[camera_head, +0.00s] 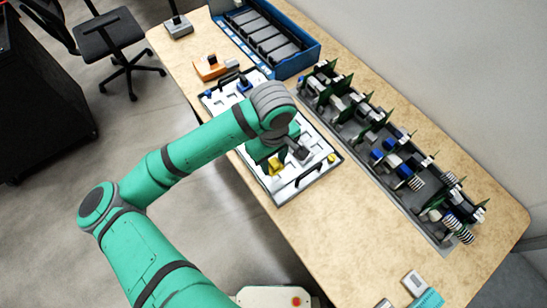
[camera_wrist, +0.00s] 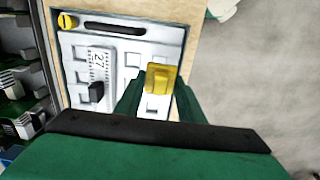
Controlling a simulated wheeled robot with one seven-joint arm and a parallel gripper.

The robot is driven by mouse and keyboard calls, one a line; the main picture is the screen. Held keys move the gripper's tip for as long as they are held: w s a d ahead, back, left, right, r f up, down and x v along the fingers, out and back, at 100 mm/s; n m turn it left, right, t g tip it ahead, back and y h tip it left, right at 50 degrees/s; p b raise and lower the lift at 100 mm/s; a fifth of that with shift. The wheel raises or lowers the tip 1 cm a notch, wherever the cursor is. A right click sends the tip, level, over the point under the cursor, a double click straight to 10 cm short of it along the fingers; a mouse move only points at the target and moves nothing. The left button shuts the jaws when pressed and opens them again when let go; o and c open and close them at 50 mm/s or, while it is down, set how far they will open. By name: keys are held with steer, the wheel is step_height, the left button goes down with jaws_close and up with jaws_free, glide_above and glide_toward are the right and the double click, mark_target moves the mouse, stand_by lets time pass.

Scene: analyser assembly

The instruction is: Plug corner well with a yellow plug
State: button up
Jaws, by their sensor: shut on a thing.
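My gripper (camera_wrist: 158,95) is shut on a yellow plug (camera_wrist: 162,78), with green fingers on both sides of it. In the wrist view the plug is over the right part of a white tray (camera_wrist: 121,55) with several square wells. Whether the plug touches the tray or hangs above it I cannot tell. In the head view the yellow plug (camera_head: 276,166) shows below my wrist, over the near half of the tray (camera_head: 290,190). A round yellow knob (camera_wrist: 67,21) sits at the tray's corner by a dark slot; it also shows in the head view (camera_head: 331,158).
On the tray stands a part marked 27 (camera_wrist: 100,65) with a black knob. A rack of green circuit boards (camera_head: 385,150) runs along the right of the table. A blue crate (camera_head: 312,52) and an orange part (camera_head: 209,67) lie farther back. The near tabletop (camera_head: 345,240) is mostly bare.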

steer(key=shift+w+f, duration=0.1)
steer(key=shift+f, duration=3.1)
steer(key=shift+d+f, duration=0.1)
steer(key=shift+f, duration=0.2)
steer(key=o, duration=1.3)
steer(key=c, duration=0.4)
steer(key=shift+d+r, duration=0.1)
steer(key=shift+r, duration=0.1)
steer(key=shift+r, duration=1.55)
steer(key=shift+a+r, duration=0.15)
steer(key=shift+a, duration=0.05)
